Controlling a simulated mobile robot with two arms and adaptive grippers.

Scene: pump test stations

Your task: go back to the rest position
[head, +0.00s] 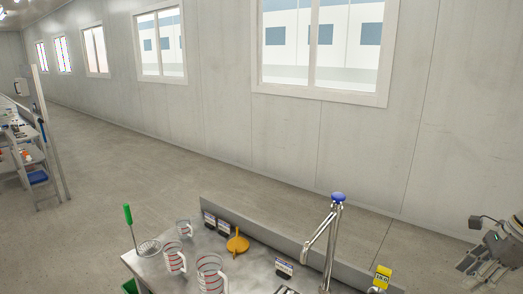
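My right gripper (478,272) is at the lower right edge of the head view, beyond the right end of the steel counter (185,272). Its fingers point down and to the left, look spread apart, and no object shows between them. My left gripper is not in view.
Shelving (35,170) stands far left. Floor beyond is clear.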

